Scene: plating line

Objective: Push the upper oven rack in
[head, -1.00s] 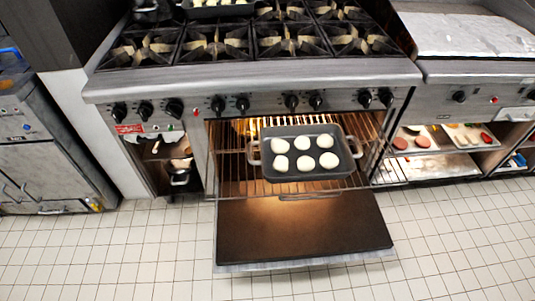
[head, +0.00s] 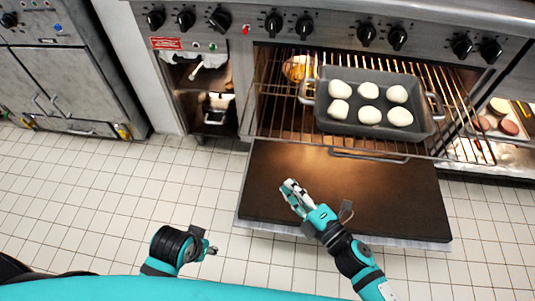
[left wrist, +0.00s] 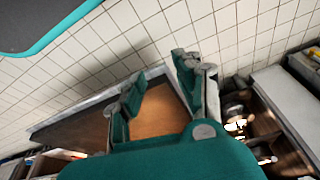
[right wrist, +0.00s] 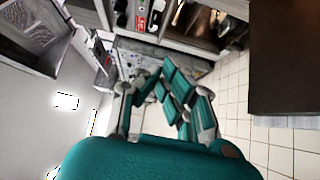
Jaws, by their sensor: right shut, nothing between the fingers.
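The upper oven rack (head: 288,122) is a wire rack standing out of the oven, with a handle bar (head: 370,157) along its front. A grey two-handled pan (head: 375,128) with several white dough balls sits on it. My right gripper (head: 291,192) is shut and empty over the open oven door, nearer me than the rack and not touching it. It also shows in the right wrist view (right wrist: 160,90). My left gripper (head: 211,250) is low over the floor, left of the door. In the left wrist view its fingers (left wrist: 160,92) are apart and empty.
The oven door (head: 340,195) is folded down flat below the rack. Control knobs (head: 304,27) line the panel above. A side compartment (head: 212,95) with pots is left of the oven. Tiled floor (head: 100,200) lies clear at left.

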